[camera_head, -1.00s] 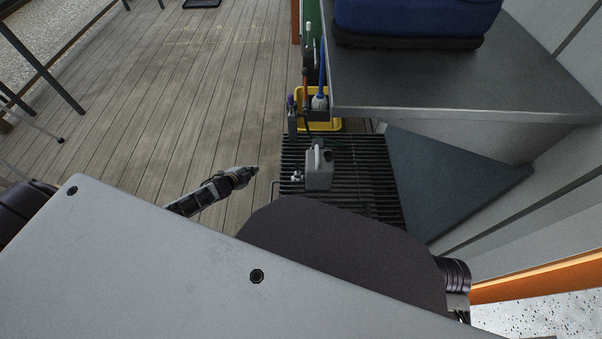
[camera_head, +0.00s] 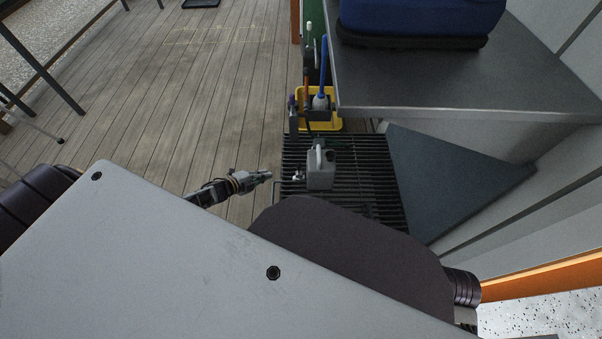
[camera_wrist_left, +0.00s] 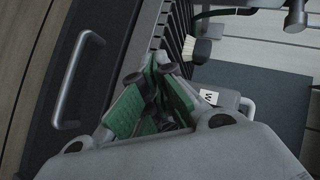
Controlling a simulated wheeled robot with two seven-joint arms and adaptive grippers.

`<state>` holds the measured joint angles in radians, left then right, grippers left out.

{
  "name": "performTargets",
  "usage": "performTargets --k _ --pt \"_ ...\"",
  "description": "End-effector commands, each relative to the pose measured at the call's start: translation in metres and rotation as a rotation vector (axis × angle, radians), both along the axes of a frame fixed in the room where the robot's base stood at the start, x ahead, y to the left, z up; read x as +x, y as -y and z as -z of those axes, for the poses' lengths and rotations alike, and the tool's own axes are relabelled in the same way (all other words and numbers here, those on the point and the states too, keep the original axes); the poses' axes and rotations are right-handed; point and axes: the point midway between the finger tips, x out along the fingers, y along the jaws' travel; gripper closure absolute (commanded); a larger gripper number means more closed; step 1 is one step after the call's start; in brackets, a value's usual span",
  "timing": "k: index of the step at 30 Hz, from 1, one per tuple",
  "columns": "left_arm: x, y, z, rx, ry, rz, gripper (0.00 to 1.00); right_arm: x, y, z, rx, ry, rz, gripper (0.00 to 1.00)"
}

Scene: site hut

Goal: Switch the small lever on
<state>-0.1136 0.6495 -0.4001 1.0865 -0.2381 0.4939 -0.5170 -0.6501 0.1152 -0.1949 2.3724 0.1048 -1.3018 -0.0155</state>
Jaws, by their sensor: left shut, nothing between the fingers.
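I cannot clearly make out the small lever in either view. My right gripper is not in view.
A grey counter (camera_head: 430,85) overhangs at right. A bar handle (camera_wrist_left: 75,85) shows at left in the wrist view.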

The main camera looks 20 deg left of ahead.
Motion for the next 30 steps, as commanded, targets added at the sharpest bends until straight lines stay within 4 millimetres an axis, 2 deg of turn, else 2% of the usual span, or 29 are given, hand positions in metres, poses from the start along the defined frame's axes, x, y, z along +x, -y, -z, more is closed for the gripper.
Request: performTargets --k 11,30 --pt "-0.014 0.021 -0.018 -0.009 0.128 0.160 1.00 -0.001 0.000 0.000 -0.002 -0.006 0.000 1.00" --pt "-0.040 0.065 -0.072 -0.044 0.421 0.419 1.00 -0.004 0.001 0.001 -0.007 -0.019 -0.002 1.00"
